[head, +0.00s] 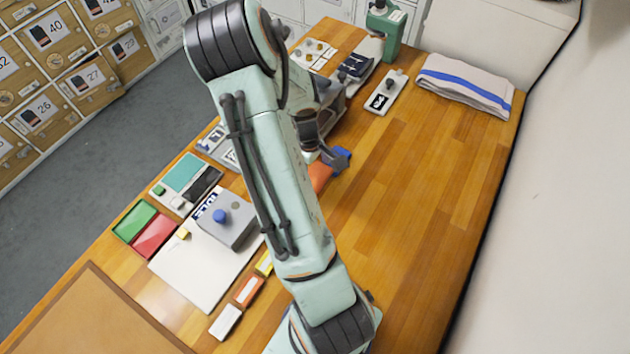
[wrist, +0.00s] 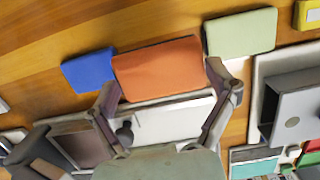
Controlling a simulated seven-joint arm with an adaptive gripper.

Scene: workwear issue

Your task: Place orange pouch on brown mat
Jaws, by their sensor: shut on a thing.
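The orange pouch (wrist: 160,68) is between the two fingers of my gripper (wrist: 160,88) in the wrist view, and the gripper is shut on it. I cannot tell whether it is clear of the table. In the head view, part of the orange pouch (head: 320,176) shows beside my arm, which hides the rest. The brown mat (head: 95,318) lies at the bottom left of the head view, cut off by the frame, and its visible part is empty. The mat is not visible in the wrist view.
A blue pouch (wrist: 89,70) and a pale green pouch (wrist: 240,33) lie either side of the orange one. A white board with a grey box (head: 226,220), and green and red trays (head: 154,236), stand between my gripper and the mat. The table's right side is clear.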

